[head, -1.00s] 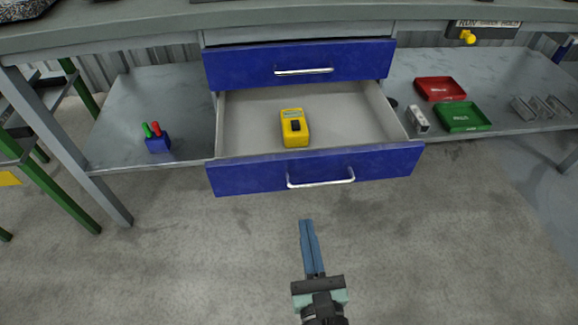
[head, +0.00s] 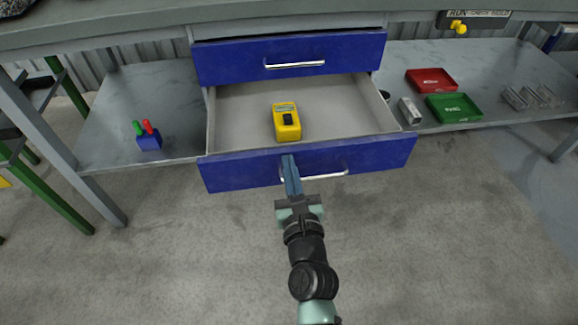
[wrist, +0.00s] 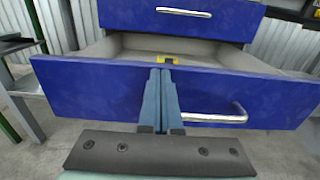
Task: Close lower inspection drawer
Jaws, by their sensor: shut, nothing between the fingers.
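The lower drawer (head: 376,158) has a blue front with a silver bar handle (head: 328,174) and stands pulled out under the upper blue drawer (head: 240,64), which is shut. In the wrist view the lower drawer front (wrist: 85,88) spans most of the picture. A yellow meter (head: 286,122) with a dark middle lies inside the drawer. My gripper (head: 289,160) is shut and empty, its blue fingers in front of the drawer front, by the left end of the handle. I cannot tell whether the fingertips touch the front. The handle's left end is partly hidden by the fingers.
The lower shelf holds a blue block with green and red pegs (head: 148,138) at left. At right are a red tray (head: 431,80), a green tray (head: 454,107) and a small metal block (head: 409,110). A green-legged stand (head: 50,190) is at far left. The floor in front is clear.

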